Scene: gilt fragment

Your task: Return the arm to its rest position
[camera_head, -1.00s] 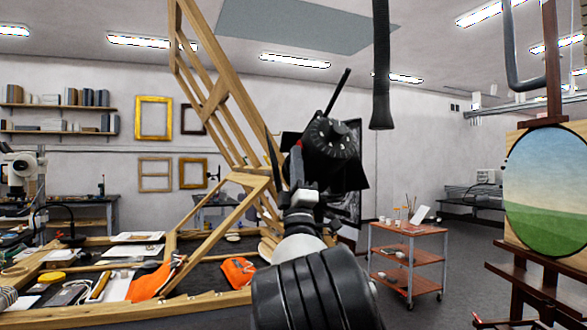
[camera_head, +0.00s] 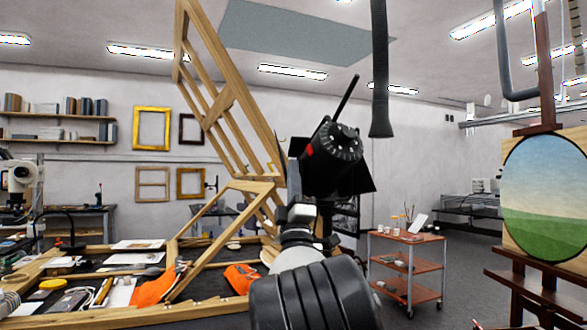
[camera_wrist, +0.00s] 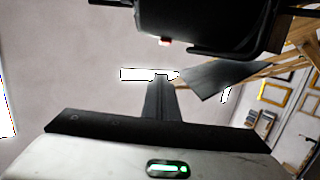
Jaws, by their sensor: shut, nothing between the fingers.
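My arm rises from the bottom middle of the head view, with a black ribbed joint low down and paler links above it. My gripper (camera_wrist: 160,80) shows in the wrist view as one dark column of fingers above its pale body, which has a green light. The fingers are together and hold nothing. In the head view the arm's end points upward beside a black device with a ribbed dial (camera_head: 342,145). The fingers are hard to make out there. The same dark device seems to fill the top of the wrist view (camera_wrist: 205,25); the gap to it cannot be judged.
A raised wooden frame structure (camera_head: 232,110) stands left of my arm, above a cluttered workbench (camera_head: 120,318). A black hose (camera_head: 380,70) hangs from above. A red trolley (camera_head: 407,240) and an easel with an oval landscape (camera_head: 547,200) stand at right. Floor shows between them.

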